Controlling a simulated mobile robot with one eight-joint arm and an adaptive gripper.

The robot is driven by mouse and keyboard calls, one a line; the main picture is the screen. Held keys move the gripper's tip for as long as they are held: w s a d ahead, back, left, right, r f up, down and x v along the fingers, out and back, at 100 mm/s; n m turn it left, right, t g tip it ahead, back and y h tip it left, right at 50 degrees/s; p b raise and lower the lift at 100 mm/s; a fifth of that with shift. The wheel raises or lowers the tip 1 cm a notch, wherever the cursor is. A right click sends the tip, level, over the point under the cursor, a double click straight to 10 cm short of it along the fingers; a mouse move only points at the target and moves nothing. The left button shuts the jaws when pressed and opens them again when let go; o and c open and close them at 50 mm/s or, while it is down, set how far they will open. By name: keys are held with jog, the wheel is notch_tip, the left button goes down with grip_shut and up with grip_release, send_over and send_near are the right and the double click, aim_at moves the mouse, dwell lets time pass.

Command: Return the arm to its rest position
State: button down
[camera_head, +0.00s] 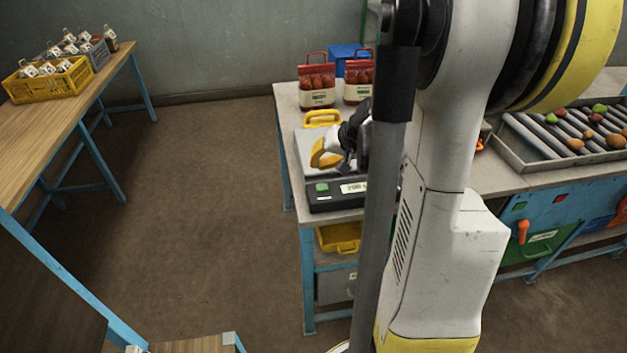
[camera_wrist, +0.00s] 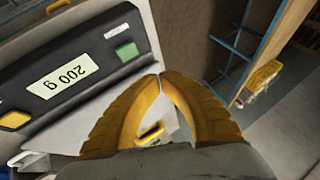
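My gripper (camera_head: 318,158) has yellow fingers and hangs over the front part of a scale (camera_head: 307,143), left of my arm. In the wrist view its two fingertips (camera_wrist: 161,75) meet, with nothing visible held between them. The scale's dark front panel (camera_head: 322,201) has a green button and a display reading 200 g. The same display (camera_wrist: 56,84) shows upside down in the wrist view. My arm stands large across the middle of the head view and hides part of the table.
Two red-topped sacks (camera_head: 317,88) (camera_head: 357,91) stand behind the scale, with a blue bin (camera_head: 345,54) behind them. A yellow handle-shaped thing (camera_head: 321,118) lies nearby. A roller tray (camera_head: 525,148) with produce is at right. A yellow crate (camera_head: 47,86) sits on the left table. The floor between is clear.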

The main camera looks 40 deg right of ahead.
jog(key=shift+a+r, duration=0.15)
jog(key=shift+a, duration=0.2)
jog(key=s+a+r+n+b, duration=0.1)
jog(key=a+r+n, duration=0.1)
jog(key=a, duration=0.6)
jog(key=s+a+r+n, duration=0.1)
jog(key=s+a+r, duration=0.15)
jog(key=a, duration=0.45)
jog(key=s+a+r+n+b, duration=0.1)
jog(key=s+a+n+b, duration=0.1)
jog(key=s+a+n, duration=0.3)
jog(key=s+a, duration=0.4)
jog(key=a, duration=0.4)
jog(key=shift+s+h, duration=0.15)
jog(key=shift+h, duration=0.15)
